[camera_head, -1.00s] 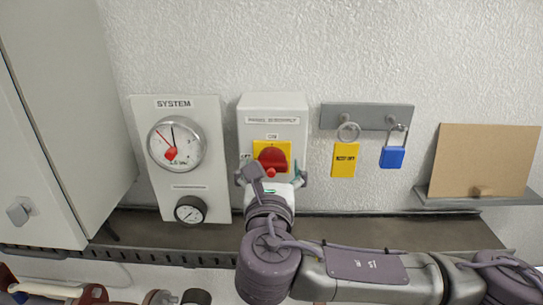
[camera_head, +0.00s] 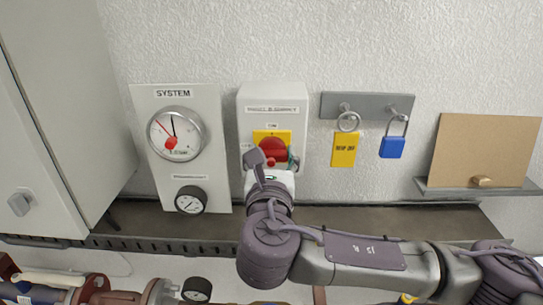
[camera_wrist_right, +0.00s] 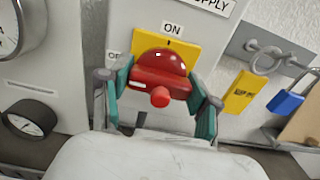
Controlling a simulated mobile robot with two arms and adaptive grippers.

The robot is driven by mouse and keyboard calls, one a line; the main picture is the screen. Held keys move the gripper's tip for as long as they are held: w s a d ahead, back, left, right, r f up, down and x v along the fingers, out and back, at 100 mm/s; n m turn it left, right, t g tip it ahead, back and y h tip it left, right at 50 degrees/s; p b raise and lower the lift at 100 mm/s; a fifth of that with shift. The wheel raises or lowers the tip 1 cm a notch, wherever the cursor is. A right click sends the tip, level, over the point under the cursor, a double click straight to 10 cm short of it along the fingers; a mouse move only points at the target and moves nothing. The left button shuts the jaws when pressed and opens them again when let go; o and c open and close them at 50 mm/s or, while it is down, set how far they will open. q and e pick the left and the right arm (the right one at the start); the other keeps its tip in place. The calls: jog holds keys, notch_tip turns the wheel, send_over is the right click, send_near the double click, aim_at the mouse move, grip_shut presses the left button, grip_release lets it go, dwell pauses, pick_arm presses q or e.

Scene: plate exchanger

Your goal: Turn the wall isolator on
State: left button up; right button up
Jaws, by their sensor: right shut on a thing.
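The wall isolator is a light grey box (camera_head: 272,97) on the wall with a yellow plate (camera_head: 286,135) and a red rotary knob (camera_head: 272,149). The "ON" label stands above the plate, and the knob (camera_wrist_right: 160,68) also shows large in the right wrist view. My right gripper (camera_head: 274,160) is at the knob from below. In the right wrist view its green-padded fingers (camera_wrist_right: 160,88) lie on either side of the red handle, shut on it. The handle's bar lies roughly crosswise there, with a red stub facing the camera. My left gripper is not in view.
A "SYSTEM" gauge panel (camera_head: 218,154) is left of the isolator. A rack (camera_head: 375,97) to the right holds a yellow tag (camera_head: 344,150) and a blue padlock (camera_head: 392,147). A brown board (camera_head: 485,145) stands on a shelf. A grey cabinet (camera_head: 60,110) is at far left.

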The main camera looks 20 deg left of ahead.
jog(key=m+b, duration=0.4)
jog(key=shift+f, duration=0.3)
jog(key=m+b, duration=0.3)
jog(key=m, duration=0.1)
jog(key=shift+m+b, duration=0.3)
jog(key=shift+b, duration=0.05)
jog(key=m+b, duration=0.2)
jog(key=m, duration=0.2)
jog(key=shift+r+b, duration=0.1)
jog(key=shift+b, duration=0.25)
jog(key=shift+r+m+b, duration=0.15)
jog(key=shift+m+b, duration=0.85)
jog(key=shift+m, duration=1.5)
jog(key=o, duration=1.2)
jog(key=shift+c, duration=0.2)
